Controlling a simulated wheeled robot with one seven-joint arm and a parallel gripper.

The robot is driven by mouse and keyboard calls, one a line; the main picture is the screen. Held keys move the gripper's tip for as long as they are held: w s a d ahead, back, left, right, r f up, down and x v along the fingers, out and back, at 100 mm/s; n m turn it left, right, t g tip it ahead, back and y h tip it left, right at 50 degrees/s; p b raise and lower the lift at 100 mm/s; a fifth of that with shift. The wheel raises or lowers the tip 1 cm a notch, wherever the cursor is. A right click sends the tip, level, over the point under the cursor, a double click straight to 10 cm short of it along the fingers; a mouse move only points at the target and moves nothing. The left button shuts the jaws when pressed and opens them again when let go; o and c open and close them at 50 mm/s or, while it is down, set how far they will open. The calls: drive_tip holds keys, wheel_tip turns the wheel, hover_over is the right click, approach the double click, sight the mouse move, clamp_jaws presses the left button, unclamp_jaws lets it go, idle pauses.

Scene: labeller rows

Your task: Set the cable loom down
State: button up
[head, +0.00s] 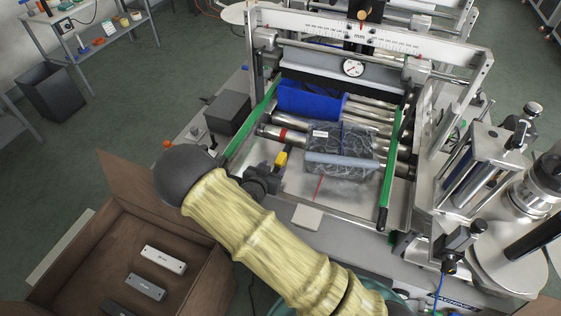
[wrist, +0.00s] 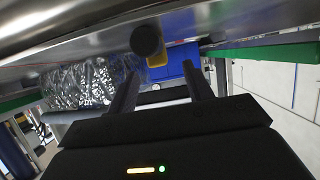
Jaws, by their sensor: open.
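A clear, crinkled bag with dark coiled cable inside, which looks like the cable loom (head: 340,138), lies on the machine's metal rollers between two green rails. It also shows in the wrist view (wrist: 85,85), left of my fingers. My gripper (wrist: 160,72) is open, with nothing seen between its fingers. The blue bin shows beyond the fingertips. In the head view my yellow-sleeved arm covers much of the foreground, and I cannot make out the fingers there clearly. The bag appears apart from the fingers.
A blue bin (head: 300,98) sits behind the bag on the rollers. Green rails (head: 392,170) flank the bed, and a metal frame with a dial gauge (head: 353,68) spans it. A brown open box (head: 210,285) with several grey items stands at lower left.

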sight(278, 161)
drive_tip(key=shift+p+x, duration=0.85)
drive_tip(key=shift+x, duration=1.5)
drive_tip(key=shift+d+r, duration=0.1)
clamp_jaws()
drive_tip(key=shift+r, duration=0.1)
wheel_tip(278, 161, up, 10)
drive_tip(key=shift+f+b, duration=0.1)
drive_tip(key=shift+b, duration=0.9)
drive_tip(key=shift+w, duration=0.1)
